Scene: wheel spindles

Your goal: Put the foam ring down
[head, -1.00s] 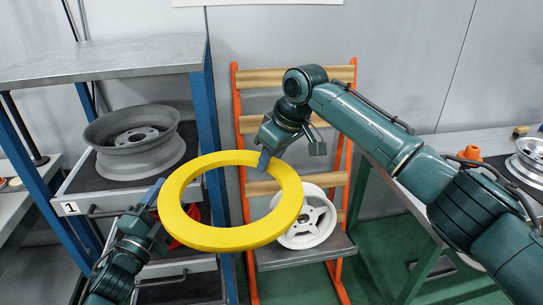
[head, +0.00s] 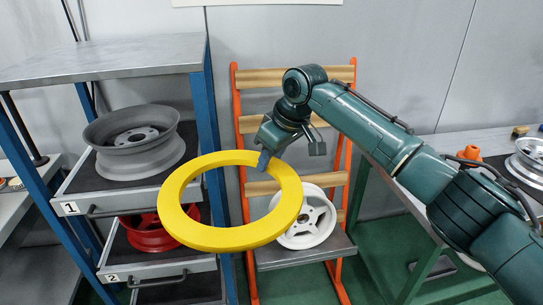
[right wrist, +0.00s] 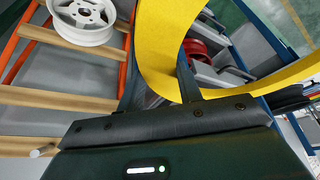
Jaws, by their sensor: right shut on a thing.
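The foam ring (head: 232,238) is a flat yellow ring held in the air in the middle of the head view. My right gripper (head: 265,160) is shut on its far rim. The ring is tilted slightly and hangs in front of the drawer rack and the orange stand. In the right wrist view the yellow ring (right wrist: 160,50) runs from the jaws up and to the right; the fingertips are largely hidden there. My left gripper is not in view.
A grey wheel (head: 133,140) lies in drawer 1 of the blue-framed rack (head: 110,62). A red wheel (head: 148,236) lies in drawer 2. A white wheel (head: 318,222) rests on the orange stand (head: 240,125). A bench (head: 490,145) stands at the right.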

